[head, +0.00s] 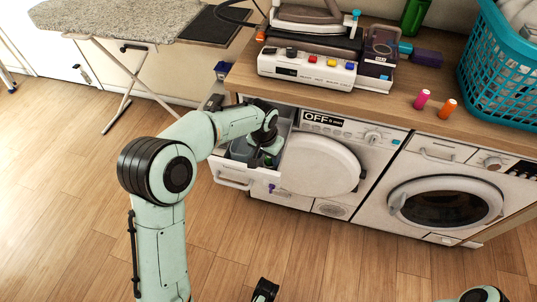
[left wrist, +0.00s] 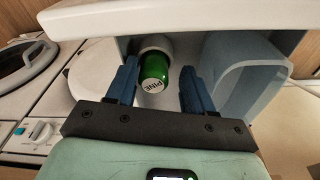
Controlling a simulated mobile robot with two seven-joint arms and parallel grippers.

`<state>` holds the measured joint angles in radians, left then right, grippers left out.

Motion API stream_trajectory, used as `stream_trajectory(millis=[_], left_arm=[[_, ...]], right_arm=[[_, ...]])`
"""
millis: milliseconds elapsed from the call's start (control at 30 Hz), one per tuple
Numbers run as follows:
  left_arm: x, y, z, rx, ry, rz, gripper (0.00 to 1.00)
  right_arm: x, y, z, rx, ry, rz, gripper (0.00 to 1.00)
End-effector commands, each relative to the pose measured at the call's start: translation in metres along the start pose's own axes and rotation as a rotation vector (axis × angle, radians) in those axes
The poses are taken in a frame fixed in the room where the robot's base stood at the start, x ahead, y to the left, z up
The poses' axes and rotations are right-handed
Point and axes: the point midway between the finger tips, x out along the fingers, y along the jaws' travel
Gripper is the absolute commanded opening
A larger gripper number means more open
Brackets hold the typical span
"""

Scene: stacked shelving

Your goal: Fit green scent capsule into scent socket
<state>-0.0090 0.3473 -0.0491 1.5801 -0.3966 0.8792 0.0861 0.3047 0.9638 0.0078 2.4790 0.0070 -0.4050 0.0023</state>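The green scent capsule (left wrist: 154,68), its end marked "PINE", shows in the left wrist view with its far end at a white round collar, apparently the scent socket (left wrist: 154,44). How deep it sits cannot be told. My left gripper (left wrist: 158,92) is open, with one dark blue finger on each side of the capsule and visible gaps to both. In the head view my left gripper (head: 264,150) reaches down into the pulled-out drawer (head: 234,180) beside the dryer and hides much of its inside. My right gripper (head: 265,290) shows only partly at the bottom edge.
A pink capsule (head: 422,98) and an orange capsule (head: 448,108) stand on the wooden counter (head: 400,122). A blue-grey container (left wrist: 235,75) is close beside the left fingers. The dryer (head: 318,165) and washer (head: 440,205) stand to the right. Floor in front is clear.

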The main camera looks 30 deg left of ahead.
Motion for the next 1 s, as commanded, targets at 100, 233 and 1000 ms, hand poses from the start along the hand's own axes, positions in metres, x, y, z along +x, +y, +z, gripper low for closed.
stream_trajectory(millis=[100, 233, 1000], left_arm=[[0.0, 0.008, -0.001, 0.008, 0.003, 0.013, 0.61], [0.0, 0.009, -0.002, 0.01, 0.003, 0.015, 0.61], [-0.104, 0.002, -0.001, 0.004, 0.006, 0.008, 0.61]], right_arm=[[0.0, 0.0, 0.0, 0.0, 0.0, 0.0, 0.4], [0.0, 0.0, 0.0, 0.0, 0.0, 0.0, 0.4], [-0.017, -0.006, 0.001, -0.002, 0.003, -0.002, 0.4]])
